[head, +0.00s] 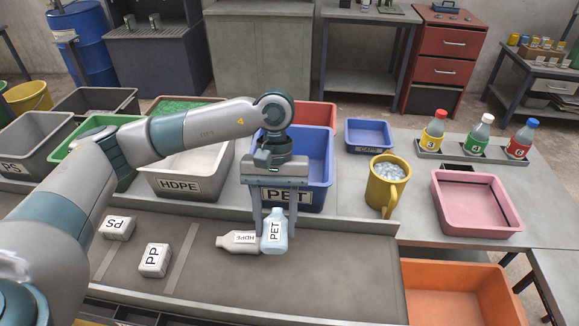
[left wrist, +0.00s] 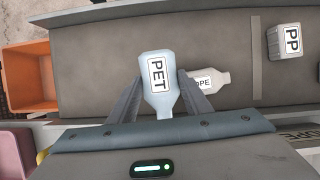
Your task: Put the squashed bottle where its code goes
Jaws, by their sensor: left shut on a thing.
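A pale blue bottle labelled PET (head: 273,232) is between the fingers of my left gripper (head: 274,215), which is shut on it. It hangs neck up over the grey belt (head: 330,270), and its gap to the belt is hard to judge. In the left wrist view the PET bottle (left wrist: 159,85) sits between the fingertips (left wrist: 162,88). The blue bin labelled PET (head: 313,170) stands just beyond the gripper. My right gripper is out of view.
The HDPE bin (head: 185,188) and PS bin (head: 20,155) stand left of the PET bin. Blocks labelled PS (head: 118,228) and PP (head: 154,260) lie on the belt. A yellow mug (head: 385,190), pink tray (head: 475,225) and capped bottles (head: 480,135) stand right. The belt's right part is clear.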

